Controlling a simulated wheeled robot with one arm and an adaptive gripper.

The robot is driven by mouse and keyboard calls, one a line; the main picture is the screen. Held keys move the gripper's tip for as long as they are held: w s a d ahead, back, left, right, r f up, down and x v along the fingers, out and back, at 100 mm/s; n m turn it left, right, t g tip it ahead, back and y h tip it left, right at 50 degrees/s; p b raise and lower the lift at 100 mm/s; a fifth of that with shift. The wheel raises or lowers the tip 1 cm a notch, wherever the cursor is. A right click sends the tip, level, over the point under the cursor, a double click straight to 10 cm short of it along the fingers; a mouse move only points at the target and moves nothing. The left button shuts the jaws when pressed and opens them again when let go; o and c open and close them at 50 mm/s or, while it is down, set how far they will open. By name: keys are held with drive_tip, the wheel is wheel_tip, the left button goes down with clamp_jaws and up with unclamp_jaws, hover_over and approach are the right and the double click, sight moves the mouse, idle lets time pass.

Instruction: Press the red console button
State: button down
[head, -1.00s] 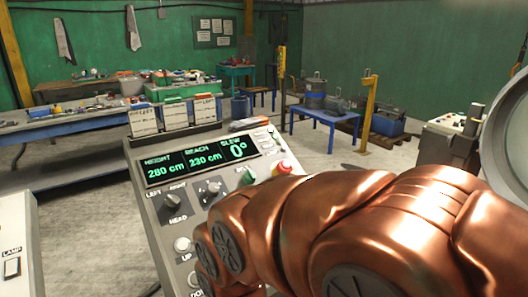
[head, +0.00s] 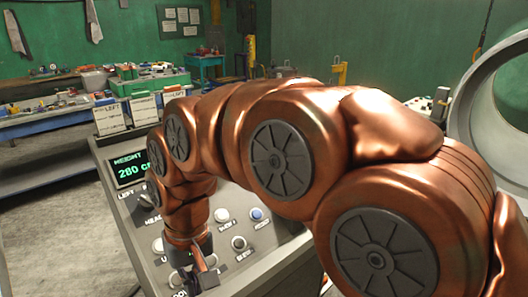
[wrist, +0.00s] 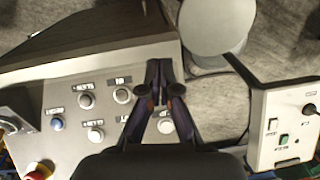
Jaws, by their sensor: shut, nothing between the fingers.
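The red button (wrist: 38,172) sits on a yellow ring at the lower left corner of the wrist view, partly cut off. In the head view my arm hides it. The grey console (head: 125,222) carries several round push buttons. My gripper (wrist: 160,72) is shut and empty, pointing at the console's lower edge in the wrist view, well to the right of and above the red button there. In the head view my gripper (head: 200,278) hangs over the lower buttons, on the left of the panel. Whether it touches the panel I cannot tell.
A white switch box (wrist: 268,135) stands beside the console, at the right of the wrist view. A round grey pedestal or seat (wrist: 215,25) is near it. Behind the console are labelled boxes (head: 142,110) and a workbench (head: 60,120). A large pale ring (head: 470,110) is at right.

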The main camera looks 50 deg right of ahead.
drive_tip(key=w+d+r+m+t, duration=0.2)
drive_tip(key=w+d+r+m, duration=0.3)
drive_tip(key=w+d, duration=0.4)
drive_tip(key=w+d+r+m+t, duration=0.2)
drive_tip(key=w+d+r+m, duration=0.1)
drive_tip(key=w+d+r, duration=0.45)
drive_tip(key=s+d+r+m+t+h, duration=0.1)
drive_tip(key=d+m, duration=0.7)
drive_tip(key=d, duration=1.8)
drive_tip(key=shift+s+d+r+m+t+h, duration=0.15)
drive_tip(key=shift+d+r+m+t+h, duration=0.2)
drive_tip(key=shift+t, duration=0.25)
drive_tip(key=p+x, duration=0.4)
drive_tip(key=x, duration=1)
drive_tip(key=shift+f, duration=0.1)
